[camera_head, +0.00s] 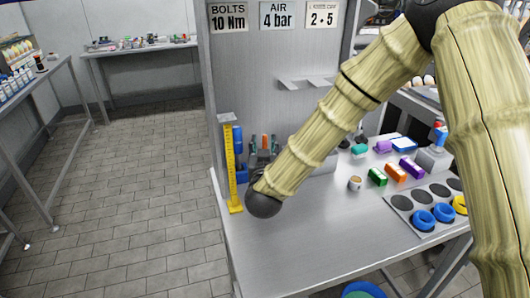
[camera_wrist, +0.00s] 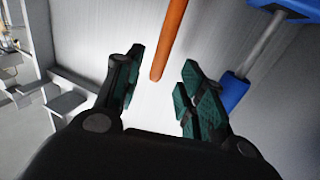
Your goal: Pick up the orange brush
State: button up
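The orange brush shows as a plain orange rod (camera_wrist: 171,38) in the wrist view, its near end between my gripper's fingers (camera_wrist: 161,72). The rod runs up out of the picture, so the bristles are not seen. The fingers, with dark green pads, are apart, and a gap shows on each side of the rod. In the head view a small orange part (camera_head: 265,141) shows between the green-padded fingertips of my gripper (camera_head: 263,145), just past my arm, near the upright panel. My arm hides the lower part there.
A yellow ruler (camera_head: 233,170) stands at the bench's left edge, beside a blue tool (camera_head: 238,150). The blue tool with a grey bar (camera_wrist: 236,90) is close to the right finger. Colored blocks (camera_head: 396,172) and a tray with round wells (camera_head: 409,204) lie right. The bench front is clear.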

aim_at(265, 141)
jog(key=w, duration=0.3)
jog(key=shift+w+d+f+p, duration=0.1)
jog(key=shift+w+d+p, duration=0.05)
jog(key=shift+w+p, duration=0.25)
jog(key=shift+s, duration=0.15)
grip_shut()
